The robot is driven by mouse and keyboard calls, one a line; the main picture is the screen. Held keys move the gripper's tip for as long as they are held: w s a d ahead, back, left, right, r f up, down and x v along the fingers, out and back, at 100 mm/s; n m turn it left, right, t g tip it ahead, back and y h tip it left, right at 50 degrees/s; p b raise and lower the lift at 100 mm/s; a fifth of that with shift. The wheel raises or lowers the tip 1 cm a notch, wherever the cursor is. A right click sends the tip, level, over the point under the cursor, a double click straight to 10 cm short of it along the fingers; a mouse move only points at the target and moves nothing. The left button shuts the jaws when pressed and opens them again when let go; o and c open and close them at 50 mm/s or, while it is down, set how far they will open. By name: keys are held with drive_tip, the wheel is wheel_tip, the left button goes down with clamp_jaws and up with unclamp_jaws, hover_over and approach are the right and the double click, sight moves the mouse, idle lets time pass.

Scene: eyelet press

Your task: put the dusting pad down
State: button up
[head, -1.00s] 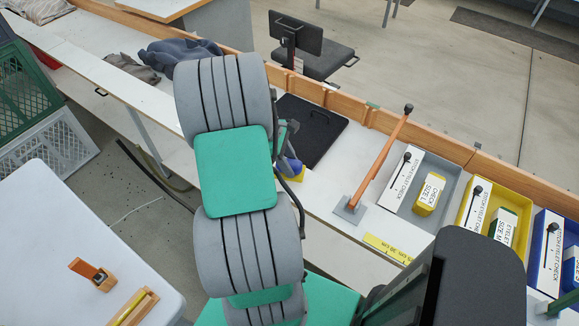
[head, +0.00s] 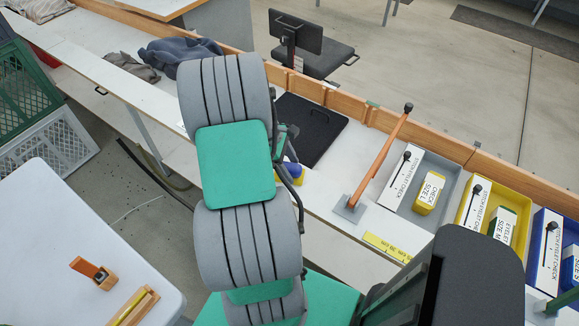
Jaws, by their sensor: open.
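A small blue-violet item with a yellow part, likely the dusting pad (head: 293,169), shows just right of my arm on the white bench. My arm hides its left side, so I cannot tell exactly how it rests. My gripper (head: 284,146) is mostly hidden behind my grey and green arm links. Only a dark and green sliver of it shows, just above and beside the blue-violet item. It is open. Whether its fingers touch the item cannot be seen.
A black mat (head: 312,126) lies on the bench behind. An orange lever on a grey base (head: 349,208) stands to the right. Grey (head: 448,180), yellow (head: 465,213) and blue (head: 540,225) trays follow. A wooden rail edges the bench. Dark cloth (head: 180,55) lies at left.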

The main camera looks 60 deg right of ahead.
drive_tip(key=v, duration=1.2)
drive_tip(key=w+a+r+t+h, duration=0.25)
drive_tip(key=w+a+r, duration=0.25)
drive_tip(key=w+a, duration=0.7)
drive_tip(key=a+r+m+t+y, duration=0.2)
drive_tip(key=a+t, duration=0.3)
drive_tip(key=a, duration=2)
drive_tip(key=shift+r+m+t+y, duration=0.2)
drive_tip(key=shift+m+t+y, duration=0.15)
drive_tip(key=shift+y, duration=0.4)
